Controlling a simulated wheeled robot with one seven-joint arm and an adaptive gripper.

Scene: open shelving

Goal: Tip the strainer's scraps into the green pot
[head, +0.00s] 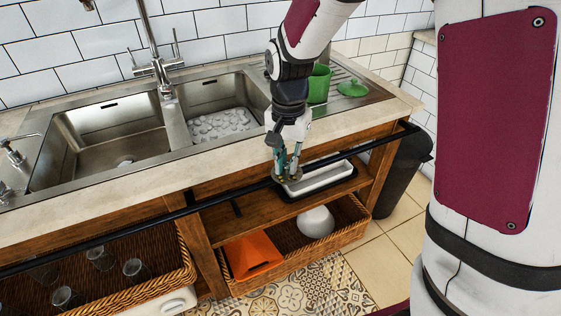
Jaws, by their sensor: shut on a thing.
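The green pot (319,84) stands on the ribbed drainboard right of the sink, partly hidden by my arm. Its green lid (352,88) lies to its right. My gripper (287,179) points down in front of the counter, by the black rail. Its fingers are shut at the left end of a white rectangular tray (322,178) with a dark rim, and seem to hold it. The contact is small and partly hidden by the fingers. I cannot tell whether this tray is the strainer, and no scraps can be made out in it.
A black rail (375,144) runs along the counter front. The right sink basin holds pale lumps (222,123); the left basin (110,140) looks empty. Below are a wicker basket (345,235) with an orange container (252,255) and white bowl (316,221), and another with glasses. A dark bin (402,170) stands right.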

